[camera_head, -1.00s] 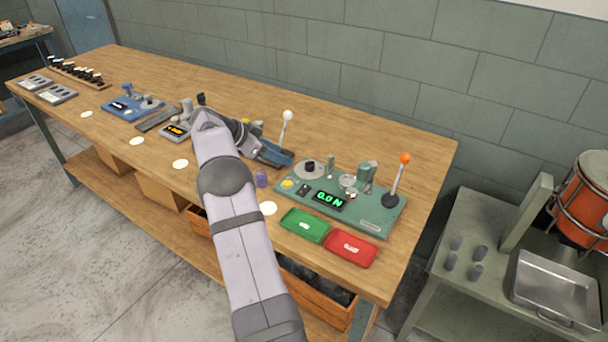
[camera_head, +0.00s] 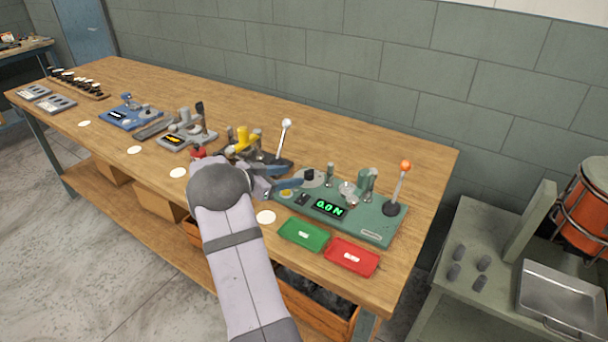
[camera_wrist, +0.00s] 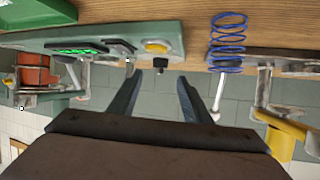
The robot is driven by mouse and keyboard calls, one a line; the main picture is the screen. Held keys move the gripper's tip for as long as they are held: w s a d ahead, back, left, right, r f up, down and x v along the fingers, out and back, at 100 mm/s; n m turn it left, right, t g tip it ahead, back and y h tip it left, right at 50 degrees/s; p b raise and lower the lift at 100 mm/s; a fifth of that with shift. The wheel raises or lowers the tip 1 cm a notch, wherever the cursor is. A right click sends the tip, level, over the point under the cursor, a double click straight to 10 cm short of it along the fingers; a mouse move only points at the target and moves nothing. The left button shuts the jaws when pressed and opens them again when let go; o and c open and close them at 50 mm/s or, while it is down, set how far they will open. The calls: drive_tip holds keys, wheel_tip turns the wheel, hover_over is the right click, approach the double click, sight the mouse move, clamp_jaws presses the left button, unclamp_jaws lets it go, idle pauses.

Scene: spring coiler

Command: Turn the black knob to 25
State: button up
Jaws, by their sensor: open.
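A black knob (camera_head: 308,175) stands on a round grey dial plate on the green machine (camera_head: 372,222), whose display (camera_head: 329,208) reads 0.0 N. My gripper (camera_head: 288,184) is at the machine's left end, its blue fingers reaching toward the knob from the left. In the wrist view my gripper (camera_wrist: 157,85) is open and empty, with a clear gap between its fingers. That view is upside down, and a small black knob (camera_wrist: 161,68) shows beyond the fingertips, roughly in line with the gap. I cannot read the dial's marks.
A yellow button (camera_wrist: 157,47) is near the knob. An orange-ball lever (camera_head: 401,185) stands at the machine's right, and a white-ball lever (camera_head: 284,136) behind my gripper. A blue spring (camera_wrist: 228,40) stands close by. Green (camera_head: 304,233) and red (camera_head: 352,256) trays lie in front.

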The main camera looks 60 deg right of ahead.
sight(305, 173)
drive_tip(key=shift+p+x, duration=0.55)
drive_tip(key=shift+x, duration=3.05)
drive_tip(key=shift+a, duration=0.1)
drive_tip(key=c, duration=1)
drive_tip(key=shift+w+r+m+g+y+p, duration=0.1)
drive_tip(key=shift+w+m+g+y+p, duration=0.15)
drive_tip(key=shift+m+g+p, duration=0.45)
drive_tip(key=shift+c, duration=0.2)
drive_tip(key=shift+d+m+g+y, duration=0.25)
drive_tip(key=shift+m+g, duration=0.15)
drive_tip(key=shift+g, duration=0.1)
drive_tip(key=shift+w+m+g+y+b, duration=0.15)
drive_tip(key=shift+m+g+y+b, duration=0.15)
drive_tip(key=shift+m+g+b, duration=0.55)
drive_tip(key=shift+b, duration=0.3)
